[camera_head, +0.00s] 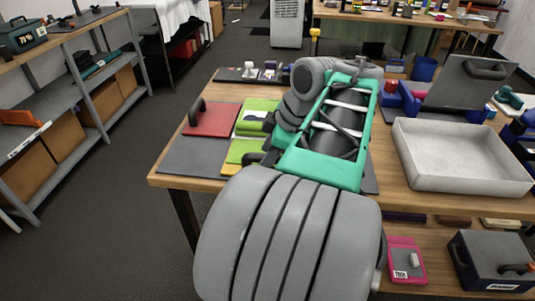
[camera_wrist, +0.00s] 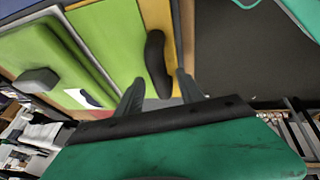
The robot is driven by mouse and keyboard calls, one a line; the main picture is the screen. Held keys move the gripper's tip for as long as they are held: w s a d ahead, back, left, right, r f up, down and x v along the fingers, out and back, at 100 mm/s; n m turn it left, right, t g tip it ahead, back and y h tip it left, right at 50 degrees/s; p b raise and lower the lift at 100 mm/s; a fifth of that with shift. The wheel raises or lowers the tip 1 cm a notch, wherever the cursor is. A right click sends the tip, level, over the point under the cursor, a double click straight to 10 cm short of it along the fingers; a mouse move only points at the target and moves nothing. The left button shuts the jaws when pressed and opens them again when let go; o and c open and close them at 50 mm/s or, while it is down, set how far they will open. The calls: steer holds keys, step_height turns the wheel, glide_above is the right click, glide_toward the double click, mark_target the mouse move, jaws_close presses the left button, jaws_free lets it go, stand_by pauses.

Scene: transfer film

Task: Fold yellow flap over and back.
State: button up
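The yellow flap (camera_head: 236,153) lies on the work table at the near edge of the green flap (camera_head: 256,118), partly hidden by my arm in the head view. In the wrist view the yellow flap (camera_wrist: 158,15) is a narrow strip with a curved black handle (camera_wrist: 156,65). My gripper (camera_wrist: 160,88) is open, with its two grey fingers on either side of the handle's end. A gap shows between each finger and the handle. Whether the fingertips reach down to the handle's height I cannot tell. In the head view my gripper is mostly hidden by my arm.
A red flap (camera_head: 213,119) with a dark handle lies left of the green one. A grey panel (camera_head: 193,156) lies in front. A grey tray (camera_head: 463,187) and blue parts (camera_head: 409,97) stand to the right. Shelves (camera_head: 63,96) line the left, with open floor between.

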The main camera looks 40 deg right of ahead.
jaws_close()
stand_by(1.2)
